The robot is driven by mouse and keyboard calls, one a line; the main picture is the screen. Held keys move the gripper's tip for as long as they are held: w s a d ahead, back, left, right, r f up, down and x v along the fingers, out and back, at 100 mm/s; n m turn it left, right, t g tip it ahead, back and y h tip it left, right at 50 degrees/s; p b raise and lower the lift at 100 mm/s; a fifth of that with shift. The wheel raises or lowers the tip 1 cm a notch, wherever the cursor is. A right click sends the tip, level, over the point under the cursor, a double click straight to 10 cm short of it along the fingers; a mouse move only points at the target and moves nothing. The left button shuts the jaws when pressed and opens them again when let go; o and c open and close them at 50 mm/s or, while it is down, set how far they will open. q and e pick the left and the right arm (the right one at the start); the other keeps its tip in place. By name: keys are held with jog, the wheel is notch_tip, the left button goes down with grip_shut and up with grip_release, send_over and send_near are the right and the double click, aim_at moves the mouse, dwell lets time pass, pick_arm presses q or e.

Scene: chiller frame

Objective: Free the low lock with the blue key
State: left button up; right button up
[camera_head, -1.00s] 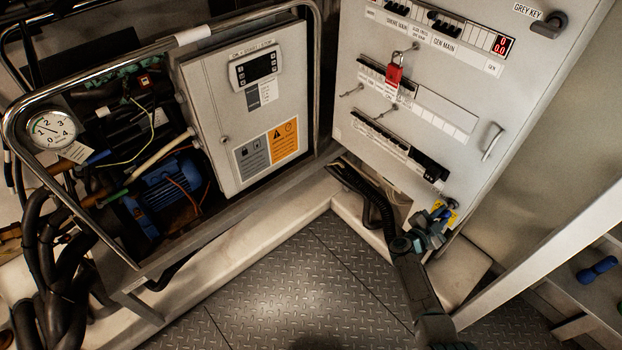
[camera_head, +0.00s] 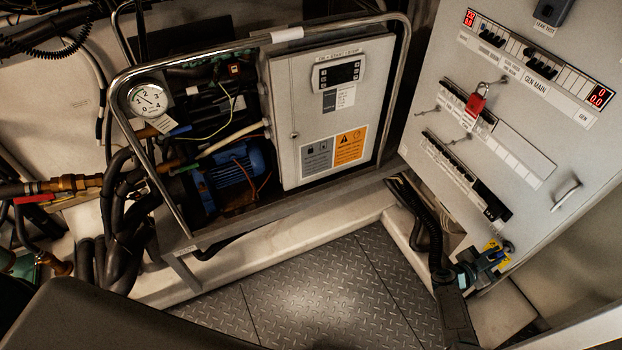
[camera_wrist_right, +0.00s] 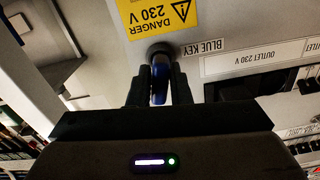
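The blue key (camera_wrist_right: 160,86) sits at a round dark lock (camera_wrist_right: 160,50) low on the grey cabinet, beside a "BLUE KEY" label (camera_wrist_right: 203,48). My right gripper (camera_wrist_right: 161,92) has one finger on each side of the key, close against it, and looks shut on it. In the head view my right gripper (camera_head: 492,261) is at the cabinet's bottom corner, in front of the yellow label, and hides most of the key. A red padlock (camera_head: 474,106) hangs higher on the cabinet front. My left gripper is not in view.
A handle (camera_head: 565,195) sticks out from the cabinet front above my right gripper. A framed unit with a gauge (camera_head: 148,99) and a control box (camera_head: 320,110) stands at the left. The tread-plate floor (camera_head: 320,288) between them is clear.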

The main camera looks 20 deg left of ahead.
jog(key=shift+n, duration=0.3)
jog(key=shift+r, duration=0.1)
jog(key=shift+o, duration=0.4)
jog(key=shift+n+p, duration=0.3)
jog(key=shift+n, duration=0.2)
jog(key=o, duration=0.9)
